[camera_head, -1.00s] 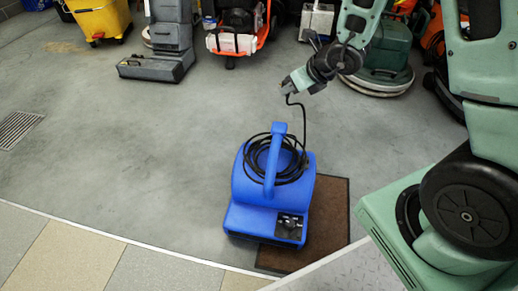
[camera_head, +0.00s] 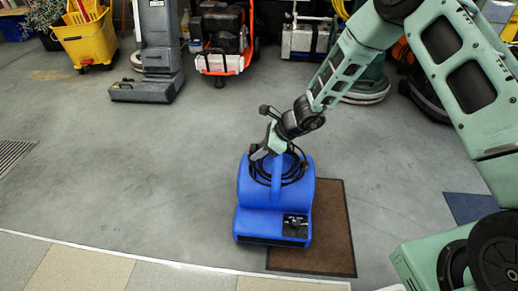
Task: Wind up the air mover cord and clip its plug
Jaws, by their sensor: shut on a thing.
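The blue air mover (camera_head: 262,222) stands upright, partly on a brown mat. Its black cord (camera_head: 259,177) lies in loops around the upright handle (camera_head: 277,185) on top. My gripper (camera_head: 257,154) is right above the top of the air mover, at the upper left of the handle and close to the cord loops. It is shut on the cord's plug end, which the fingers mostly hide. My wrist covers the top of the handle and part of the coil. I cannot tell whether the plug touches the handle or a clip.
The brown mat (camera_head: 333,235) extends to the right of the air mover. A grey floor machine (camera_head: 153,85), a yellow mop bucket (camera_head: 88,40) and an orange-framed machine (camera_head: 222,45) stand at the back. The grey floor to the left is clear.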

